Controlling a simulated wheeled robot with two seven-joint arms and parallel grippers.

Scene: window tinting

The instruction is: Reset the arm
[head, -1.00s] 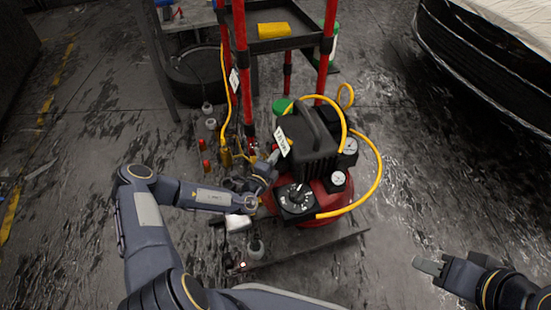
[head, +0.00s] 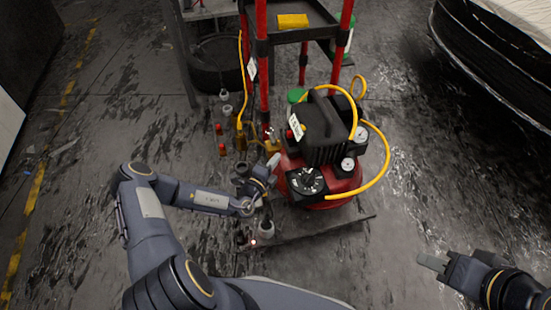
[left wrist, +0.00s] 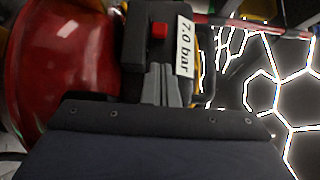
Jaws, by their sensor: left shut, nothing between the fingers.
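The red and black air compressor (head: 325,135) stands on a flat base in the middle of the head view. A white label (head: 297,126) faces its left side. The label reads "7.0 bar" in the left wrist view (left wrist: 184,45), next to a red button (left wrist: 159,29) on a black box. My left gripper (head: 273,162) is just left of the compressor, below the label. Its grey fingers (left wrist: 161,84) are together and empty, pointing toward the black box. My right gripper (head: 430,262) is at the lower right, away from everything; its finger gap does not show.
A red-legged shelf cart (head: 262,60) with a yellow item (head: 293,21) stands behind the compressor. A yellow hose (head: 386,160) loops on its right. Small bottles (head: 225,110) stand at left. A dark boat-like hull (head: 480,65) is at upper right. Floor at right is clear.

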